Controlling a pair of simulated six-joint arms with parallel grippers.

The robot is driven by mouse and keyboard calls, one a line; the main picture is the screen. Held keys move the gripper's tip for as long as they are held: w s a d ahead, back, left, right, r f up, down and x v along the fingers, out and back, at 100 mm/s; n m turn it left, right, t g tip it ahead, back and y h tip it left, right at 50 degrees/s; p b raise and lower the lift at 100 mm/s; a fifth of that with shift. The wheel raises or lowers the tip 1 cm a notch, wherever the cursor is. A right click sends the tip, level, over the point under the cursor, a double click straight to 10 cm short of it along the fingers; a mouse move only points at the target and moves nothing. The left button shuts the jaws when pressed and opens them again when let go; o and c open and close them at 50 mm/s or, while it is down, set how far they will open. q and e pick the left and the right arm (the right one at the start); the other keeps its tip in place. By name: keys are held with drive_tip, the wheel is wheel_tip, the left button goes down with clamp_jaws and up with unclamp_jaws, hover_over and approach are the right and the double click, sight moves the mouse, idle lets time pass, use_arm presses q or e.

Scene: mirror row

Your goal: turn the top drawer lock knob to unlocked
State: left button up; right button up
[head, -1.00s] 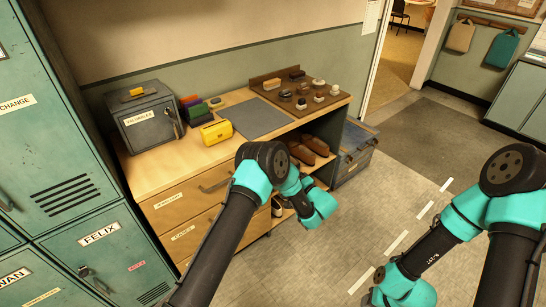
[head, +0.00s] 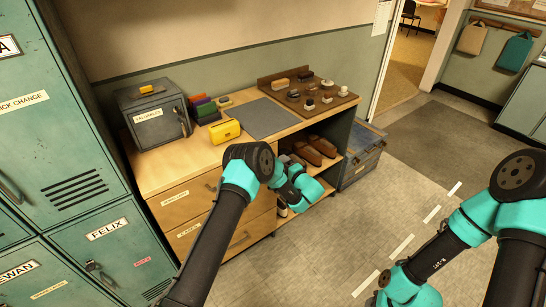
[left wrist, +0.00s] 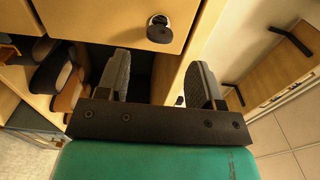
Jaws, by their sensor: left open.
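In the left wrist view a dark round knob (left wrist: 160,34) with a silver plate sits on a wooden drawer front (left wrist: 100,16). My left gripper (left wrist: 160,60) is open and empty, its two fingers apart and pointing at that front. The knob lies beyond the fingertips, between their lines; I see no contact. In the head view the top drawer (head: 180,203) is shut. My left arm's wrist hides its right part, and neither the knob nor my left fingers show there. I cannot tell whether the knob is at locked or unlocked. My right gripper is out of frame.
A grey metal box (head: 160,120), a yellow case (head: 225,131) and a grey mat (head: 264,118) are on the cabinet top. Brown shoes (head: 318,148) stand on the open shelf to the right. Teal lockers (head: 75,150) rise at the left. The floor in front is clear.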

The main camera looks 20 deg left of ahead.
use_arm(q)
drive_tip(key=x, duration=0.7)
drive_tip(key=shift+w+a, duration=0.2)
drive_tip(key=shift+a, duration=0.1)
drive_tip(key=c, duration=0.9)
drive_tip(key=shift+c, duration=0.2)
